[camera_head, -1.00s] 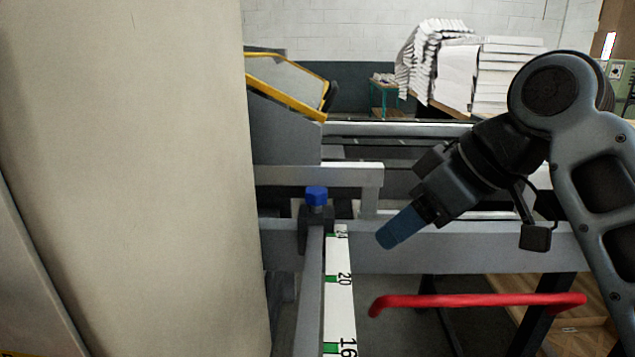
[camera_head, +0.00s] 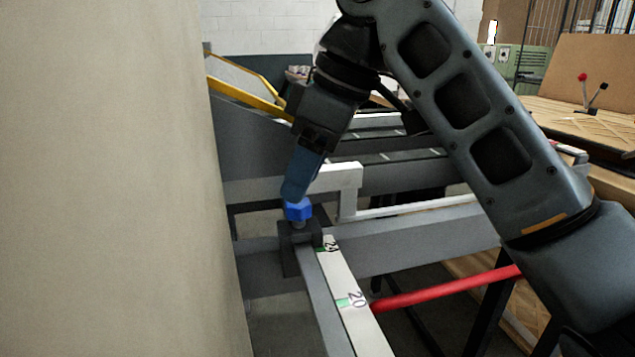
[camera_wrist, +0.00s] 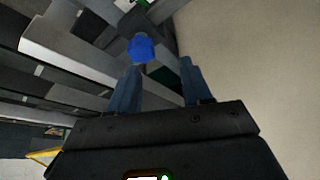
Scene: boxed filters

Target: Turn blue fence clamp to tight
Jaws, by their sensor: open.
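The blue fence clamp (camera_head: 298,211) is a small faceted knob on a dark block at the end of the rail with the numbered scale. My gripper (camera_head: 293,195) is just above it in the head view, its blue fingers pointing down and slightly left. The near finger hides the far one there. In the wrist view the blue knob (camera_wrist: 141,48) lies ahead of the two fingertips, nearer the left one. My gripper (camera_wrist: 160,72) is open there, with nothing between its fingers. Whether a finger touches the knob I cannot tell.
A large beige panel (camera_head: 110,180) stands close on the left. A white bracket (camera_head: 347,185) rises right behind the clamp. A red bar (camera_head: 445,290) crosses at the lower right. A yellow-edged guard (camera_head: 240,98) is behind. The white scale strip (camera_head: 350,310) runs toward me.

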